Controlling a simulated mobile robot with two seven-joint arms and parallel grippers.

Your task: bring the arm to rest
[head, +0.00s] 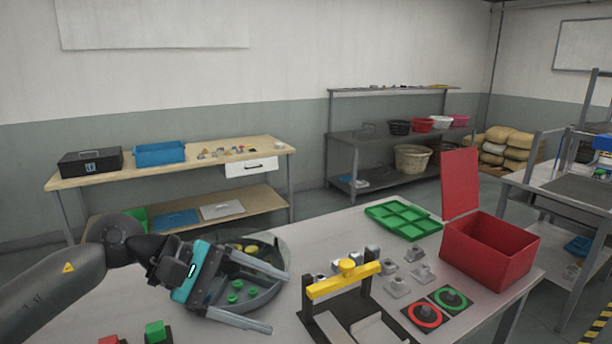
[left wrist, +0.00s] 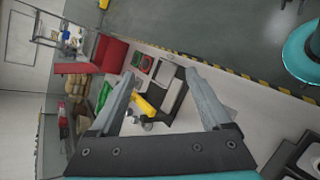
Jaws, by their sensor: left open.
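My left arm comes in from the left in the head view. Its gripper (head: 262,292) is open and empty, with its two fingers apart and pointing right, above the table in front of a round grey tray. In the left wrist view the open fingers (left wrist: 165,95) show nothing between them touching either finger. The yellow-topped stand (head: 345,278) lies beyond the fingertips; it also shows in the left wrist view (left wrist: 145,106). My right gripper is in neither view.
The round tray (head: 285,246) holds green and yellow pieces. An open red box (head: 490,262), a green compartment tray (head: 403,219), several grey metal parts, and red and green ring pads (head: 424,316) share the table (head: 335,228). Red and green blocks (head: 155,331) sit at its front left.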

